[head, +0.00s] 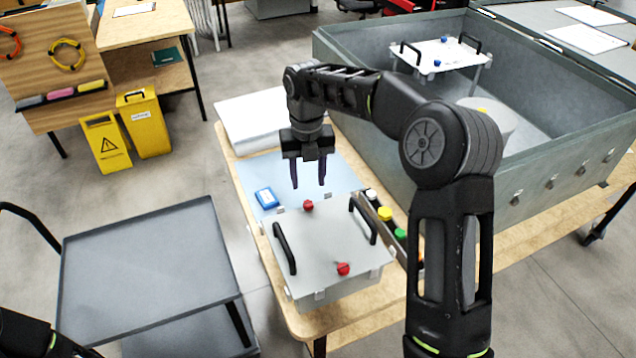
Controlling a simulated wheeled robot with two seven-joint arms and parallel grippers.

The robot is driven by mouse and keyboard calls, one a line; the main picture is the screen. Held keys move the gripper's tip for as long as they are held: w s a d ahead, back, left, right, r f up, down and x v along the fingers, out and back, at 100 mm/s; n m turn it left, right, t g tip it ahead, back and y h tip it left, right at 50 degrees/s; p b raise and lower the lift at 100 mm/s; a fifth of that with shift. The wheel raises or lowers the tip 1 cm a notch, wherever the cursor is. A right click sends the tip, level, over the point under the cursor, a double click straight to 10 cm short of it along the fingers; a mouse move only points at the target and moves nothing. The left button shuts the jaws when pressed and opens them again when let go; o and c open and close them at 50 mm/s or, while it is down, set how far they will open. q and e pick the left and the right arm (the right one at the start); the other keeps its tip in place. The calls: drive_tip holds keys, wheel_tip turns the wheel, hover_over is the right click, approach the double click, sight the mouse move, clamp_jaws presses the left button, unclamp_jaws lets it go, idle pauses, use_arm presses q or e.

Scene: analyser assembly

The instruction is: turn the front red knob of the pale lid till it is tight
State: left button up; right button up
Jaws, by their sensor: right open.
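The pale lid (325,237) lies on a box near the table's front end, with two black handles on it. Its front red knob (343,268) stands near the lid's edge closest to me, with nothing touching it. A second red knob (308,205) is near the lid's far edge. My right gripper (309,186) is open and empty, fingers pointing down. In the picture its fingertips are just above the far red knob, well away from the front one; their height over the lid is hard to judge. My left gripper is out of view; only part of its arm shows at lower left.
A blue box (266,197) lies on a light blue mat (338,172) behind the lid. A narrow rack with coloured caps (385,213) is close on the lid's right. A big grey metal tank (400,160) stands behind it. A grey cart (150,265) is on the left.

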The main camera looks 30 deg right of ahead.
sight(308, 203)
drive_tip(key=shift+w+d, duration=0.1)
drive_tip(key=shift+s+a+r, duration=0.3)
drive_tip(key=shift+a, duration=0.05)
drive_tip(key=shift+w+d+f, duration=0.1)
drive_tip(key=shift+d+f, duration=0.1)
drive_tip(key=shift+f, duration=0.3)
drive_tip(key=shift+f+p, duration=0.8)
drive_tip(key=shift+f, duration=2.7)
drive_tip(key=shift+a, duration=0.1)
clamp_jaws()
